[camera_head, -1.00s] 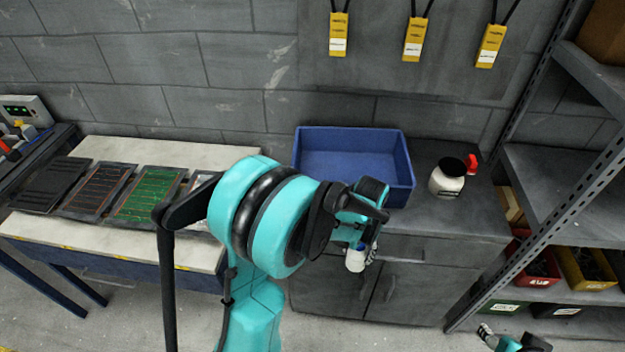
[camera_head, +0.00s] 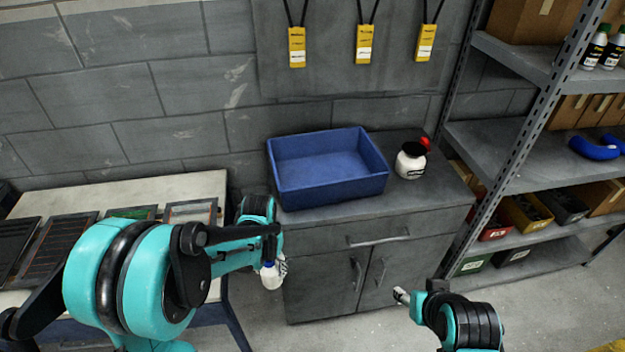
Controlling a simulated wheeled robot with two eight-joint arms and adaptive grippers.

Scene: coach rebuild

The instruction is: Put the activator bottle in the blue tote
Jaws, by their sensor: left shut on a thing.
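The blue tote (camera_head: 330,196) stands empty on top of the grey cabinet, near the wall. My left gripper (camera_head: 274,262) is shut on a small white bottle (camera_head: 271,279) with a blue part at its top, taken as the activator bottle; its label is too small to read. The bottle hangs roughly upright, below the level of the tote's rim and at the front left of the cabinet in the picture. The gripper fingers partly hide it. My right gripper (camera_head: 402,296) is low in front of the cabinet, apart from the tote; its opening is unclear.
A white jar (camera_head: 411,163) with a black top and red part stands right of the tote on the cabinet (camera_head: 425,192). A metal shelf rack (camera_head: 535,141) with bins and bottles is at right. A workbench (camera_head: 130,190) with panels is at left.

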